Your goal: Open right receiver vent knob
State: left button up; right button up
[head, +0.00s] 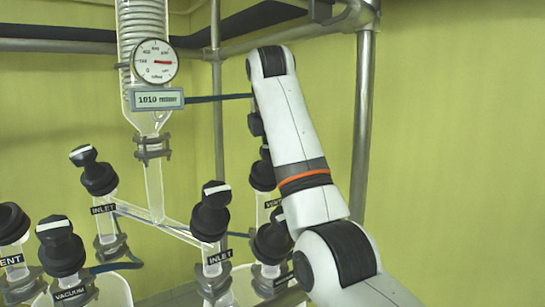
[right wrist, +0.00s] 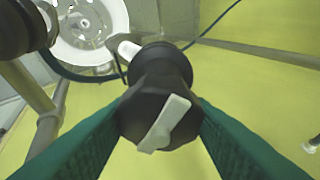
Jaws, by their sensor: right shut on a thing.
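The right receiver's vent knob (head: 262,177) is a black cap above a glass neck with a VENT label (head: 273,203), partly hidden behind my right arm in the head view. In the right wrist view the black knob (right wrist: 150,95) carries a white bar (right wrist: 165,125) that lies slanted across its top. My right gripper (right wrist: 160,108) has its green fingers closed on the two sides of this knob. In the head view my arm hides the fingers. My left gripper is not in view.
Other black knobs stand close by: the right INLET knob (head: 210,212), a lower right knob (head: 271,243), and the left INLET knob (head: 93,170). A pressure gauge (head: 155,62) hangs on the glass coil column (head: 140,22). A metal post (head: 363,120) stands behind my arm.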

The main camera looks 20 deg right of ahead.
jog(key=shift+n+b, duration=0.35)
jog(key=shift+n, duration=0.45)
jog(key=o, duration=1)
